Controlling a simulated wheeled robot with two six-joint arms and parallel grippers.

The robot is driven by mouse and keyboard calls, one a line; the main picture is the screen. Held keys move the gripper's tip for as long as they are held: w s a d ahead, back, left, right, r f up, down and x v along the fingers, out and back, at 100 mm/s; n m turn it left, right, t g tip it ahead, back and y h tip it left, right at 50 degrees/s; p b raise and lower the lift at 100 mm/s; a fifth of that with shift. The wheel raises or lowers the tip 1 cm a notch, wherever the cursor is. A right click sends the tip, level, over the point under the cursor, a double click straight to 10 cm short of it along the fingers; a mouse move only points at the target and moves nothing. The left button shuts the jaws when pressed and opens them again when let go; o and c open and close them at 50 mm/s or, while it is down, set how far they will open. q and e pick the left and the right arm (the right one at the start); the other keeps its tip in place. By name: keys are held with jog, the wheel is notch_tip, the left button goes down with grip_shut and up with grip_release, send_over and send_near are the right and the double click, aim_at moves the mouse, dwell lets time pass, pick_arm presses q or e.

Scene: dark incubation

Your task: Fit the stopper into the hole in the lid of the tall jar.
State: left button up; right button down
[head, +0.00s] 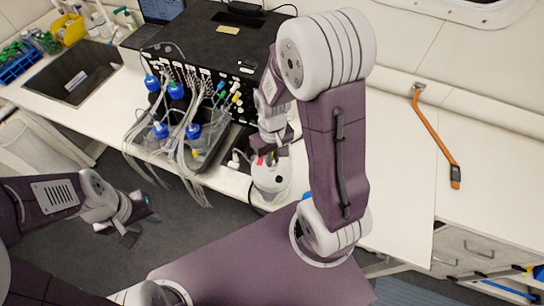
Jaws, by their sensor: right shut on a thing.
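The tall jar (270,182) stands at the front edge of the white bench, right of the bottle tray, with a round pale lid on top. A small dark spot shows on the lid, but I cannot tell if it is the hole. My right gripper (266,155) points down just above the lid, shut on a small, mostly hidden thing with red showing, apparently the stopper (261,160). I cannot tell whether it touches the lid. My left gripper (140,222) hangs over the floor at left, its fingers seemingly apart and empty.
A dark tray (211,168) of blue-capped bottles with loose tubing stands left of the jar, before a black instrument (215,45). A sink (75,72) is at far left. An orange strap-like tool (436,138) lies right. The bench around that tool is clear.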

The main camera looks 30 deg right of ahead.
jog(key=shift+f+b, duration=1)
jog(key=shift+f, duration=0.4)
jog(key=c, duration=1.3)
grip_release()
jog(key=shift+r, duration=0.1)
notch_tip(320, 180, up, 9)
jog(key=shift+f+b, duration=0.1)
jog(key=shift+b, duration=0.3)
